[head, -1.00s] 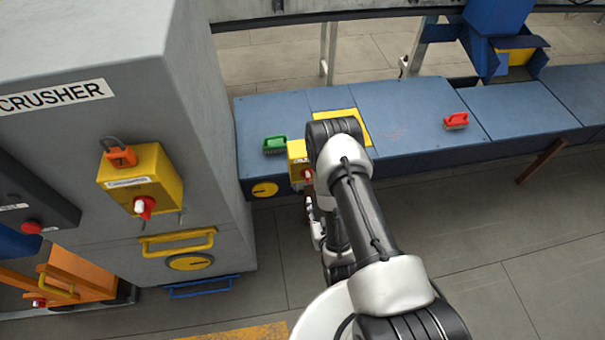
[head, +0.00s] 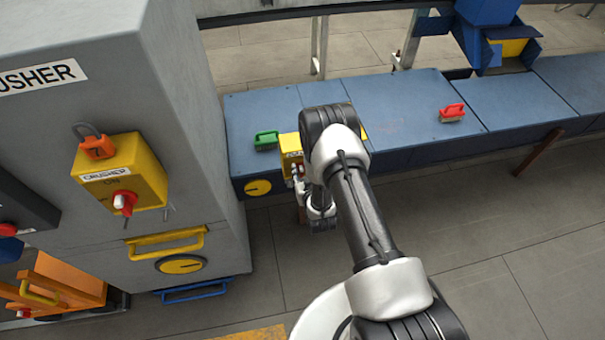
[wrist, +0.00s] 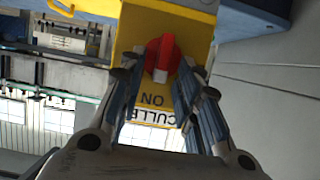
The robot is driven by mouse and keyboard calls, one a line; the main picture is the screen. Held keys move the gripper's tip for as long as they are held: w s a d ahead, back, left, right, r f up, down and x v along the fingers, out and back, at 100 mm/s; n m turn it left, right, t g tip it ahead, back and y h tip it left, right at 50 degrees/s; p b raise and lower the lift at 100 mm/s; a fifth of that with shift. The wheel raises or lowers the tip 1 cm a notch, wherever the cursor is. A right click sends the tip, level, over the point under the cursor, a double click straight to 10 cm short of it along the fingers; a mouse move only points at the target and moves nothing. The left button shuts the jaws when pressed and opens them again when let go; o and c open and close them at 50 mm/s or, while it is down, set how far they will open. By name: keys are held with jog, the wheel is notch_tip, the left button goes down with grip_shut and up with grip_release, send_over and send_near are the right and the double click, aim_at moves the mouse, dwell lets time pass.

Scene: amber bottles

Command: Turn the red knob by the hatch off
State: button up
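The red knob (wrist: 162,57) sits on the yellow switch box (wrist: 140,28), which also shows in the head view (head: 289,144) at the front of the blue bench. In the wrist view the box's lettering is upside down, with "ON" beside the knob and a partly hidden label starting "CULLE". The knob's ridge runs roughly in line with "ON". My gripper (wrist: 165,82) is open, with its fingers on either side of the knob; I cannot tell whether they touch it. In the head view my arm hides most of the yellow panel (head: 364,134) on the bench top.
A grey crusher cabinet (head: 90,60) on the left carries another yellow box (head: 148,185) with a red knob (head: 124,201) and an orange padlock (head: 98,148). The right floor is clear.

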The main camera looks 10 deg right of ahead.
jog(key=shift+w, duration=0.1)
jog(key=shift+c, duration=0.5)
grip_shut()
